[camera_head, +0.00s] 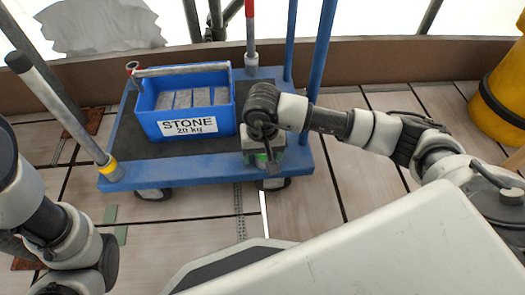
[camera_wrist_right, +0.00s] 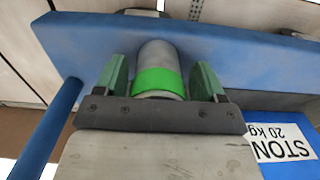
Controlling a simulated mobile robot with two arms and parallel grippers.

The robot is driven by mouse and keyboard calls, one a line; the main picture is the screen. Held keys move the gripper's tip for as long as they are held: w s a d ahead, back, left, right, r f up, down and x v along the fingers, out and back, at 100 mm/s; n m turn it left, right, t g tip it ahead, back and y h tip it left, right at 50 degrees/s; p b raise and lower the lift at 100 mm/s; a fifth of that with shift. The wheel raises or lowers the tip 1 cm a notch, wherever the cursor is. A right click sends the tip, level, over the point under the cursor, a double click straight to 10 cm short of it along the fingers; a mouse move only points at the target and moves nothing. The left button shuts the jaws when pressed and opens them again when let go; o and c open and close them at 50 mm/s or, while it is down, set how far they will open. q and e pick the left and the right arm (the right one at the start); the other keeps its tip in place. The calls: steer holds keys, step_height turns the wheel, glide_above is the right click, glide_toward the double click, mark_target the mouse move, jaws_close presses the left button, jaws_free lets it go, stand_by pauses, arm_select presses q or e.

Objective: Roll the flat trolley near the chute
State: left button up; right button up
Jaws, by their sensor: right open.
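The flat trolley (camera_head: 205,173) has a blue frame and a dark deck, and fills the middle of the head view on small wheels. A blue crate labelled "STONE 20 kg" (camera_head: 160,108) stands on it with grey blocks inside. My right gripper (camera_head: 268,158) is at the trolley's near right corner. In the right wrist view its green fingers (camera_wrist_right: 160,78) are open on either side of a grey post with a green band (camera_wrist_right: 158,75) beside the trolley's blue edge (camera_wrist_right: 230,38). My left arm shows at the left, its gripper out of view. I cannot identify a chute.
A grey post with a yellow band (camera_head: 66,117) leans out at the trolley's near left corner. A yellow cylinder (camera_head: 503,85) stands at the right. Planks (camera_head: 350,190) right of the trolley look clear.

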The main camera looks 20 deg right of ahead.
mark_target(287, 159)
jaws_close()
stand_by(0.3)
steer(key=shift+s+d, duration=0.3)
steer(key=shift+d, duration=0.7)
steer(key=shift+s+d, duration=0.25)
steer(key=shift+d, duration=0.75)
steer(key=shift+s+d, duration=0.3)
steer(key=shift+d, duration=0.7)
steer(key=s+d, duration=0.3)
steer(key=d, duration=0.7)
steer(key=shift+d+b, duration=0.4)
